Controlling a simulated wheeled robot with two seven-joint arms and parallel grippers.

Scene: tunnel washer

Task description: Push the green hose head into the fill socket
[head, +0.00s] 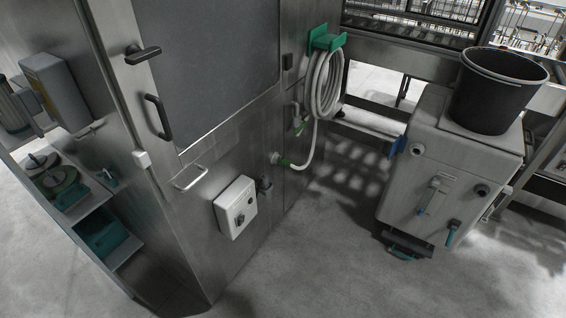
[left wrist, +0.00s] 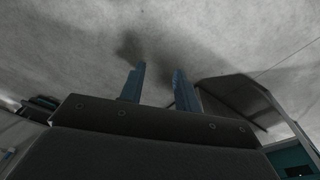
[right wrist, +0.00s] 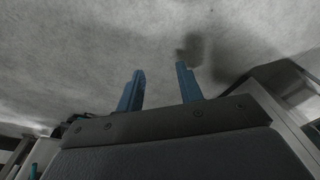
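The green hose head (head: 285,162) is at the lower end of the white hose (head: 316,150), low on the steel washer front. It is right beside a round pale fitting (head: 275,158) on the panel, which looks like the fill socket. I cannot tell whether the head is seated in it or only close to it. The hose hangs coiled from a green holder (head: 326,40). My left gripper (left wrist: 158,80) is open and empty above grey floor. My right gripper (right wrist: 160,80) is also open and empty. Neither gripper shows in the head view.
A white control box (head: 236,207) and a metal handle (head: 189,177) project left of the hose head. A smaller green part (head: 300,127) hangs above it. A grey cabinet (head: 440,165) carrying a black bucket (head: 497,92) stands right. The floor (head: 310,260) in front is clear.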

